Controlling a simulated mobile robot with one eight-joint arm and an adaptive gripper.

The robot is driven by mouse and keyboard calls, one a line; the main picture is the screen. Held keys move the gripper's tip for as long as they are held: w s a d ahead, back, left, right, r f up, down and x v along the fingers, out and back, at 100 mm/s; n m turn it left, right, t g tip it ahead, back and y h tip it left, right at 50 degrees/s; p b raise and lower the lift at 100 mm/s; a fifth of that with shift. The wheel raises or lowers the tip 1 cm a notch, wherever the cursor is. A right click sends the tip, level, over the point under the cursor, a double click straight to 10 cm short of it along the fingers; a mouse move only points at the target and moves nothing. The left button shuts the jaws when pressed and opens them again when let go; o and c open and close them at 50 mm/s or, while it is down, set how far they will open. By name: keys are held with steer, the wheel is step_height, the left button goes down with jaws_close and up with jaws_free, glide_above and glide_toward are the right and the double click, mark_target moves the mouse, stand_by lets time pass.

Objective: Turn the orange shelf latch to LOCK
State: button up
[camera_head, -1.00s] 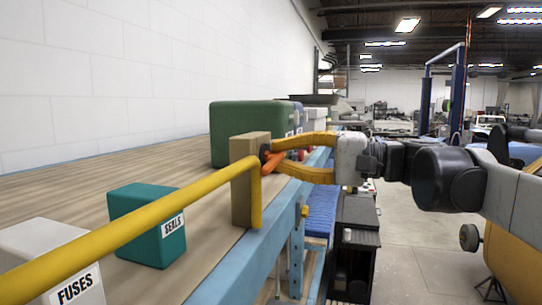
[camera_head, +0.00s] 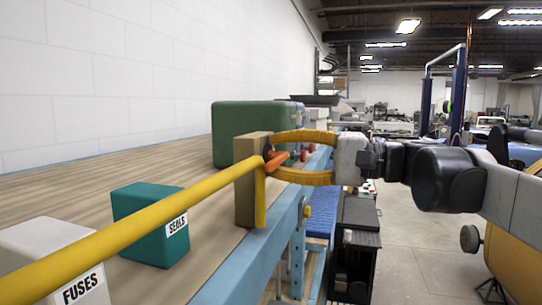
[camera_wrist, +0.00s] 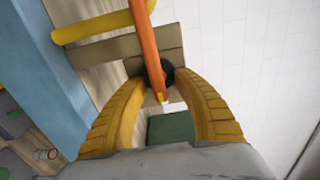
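The orange latch (camera_head: 278,160) is a bar on a dark round pivot at the wooden block (camera_head: 243,200) on the shelf edge. In the wrist view the latch (camera_wrist: 146,45) runs from the top edge down between my fingers, over the block (camera_wrist: 108,52). My gripper (camera_head: 272,157) has its two yellow fingers apart, one above and one below the latch. In the wrist view the gripper (camera_wrist: 161,78) also shows a gap between its fingertips, around the pivot. Contact with the latch cannot be told. No LOCK marking is visible.
A yellow rail (camera_head: 150,222) runs along the shelf front to the block. A green box (camera_head: 245,120) stands just behind. A teal SEALS box (camera_head: 150,225) and a white FUSES box (camera_head: 50,255) stand nearer. The blue shelf edge (camera_head: 270,245) lies below.

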steer(key=v, duration=1.2)
steer(key=s+a+f+h+b, duration=0.2)
steer(key=f+b, duration=0.3)
steer(key=f, duration=0.6)
steer(key=s+a+f+g+h+b, duration=0.1)
steer(key=s+f+h+b, duration=0.3)
steer(key=f, duration=0.7)
steer(key=a+f+h+b, duration=0.15)
steer(key=f+b, duration=0.45)
steer(key=f, duration=0.6)
steer(key=s+d+f+n+h+b, duration=0.1)
steer(key=s+d+f+h+b, duration=0.2)
steer(key=f+b, duration=0.4)
steer(key=s+d+f+n+t+h+b, duration=0.1)
steer(key=f+b, duration=0.6)
steer(key=f, duration=1.3)
steer(key=s+d+f+n+h+b, duration=0.2)
steer(key=s+d+f+h+b, duration=0.2)
steer(key=f, duration=1)
steer(key=h+b, duration=0.1)
steer(key=b, duration=0.2)
steer(key=shift+s+d+t+b, duration=0.3)
steer(key=shift+s+d+t, duration=0.05)
steer(key=shift+s+t, duration=0.05)
steer(key=shift+h, duration=0.25)
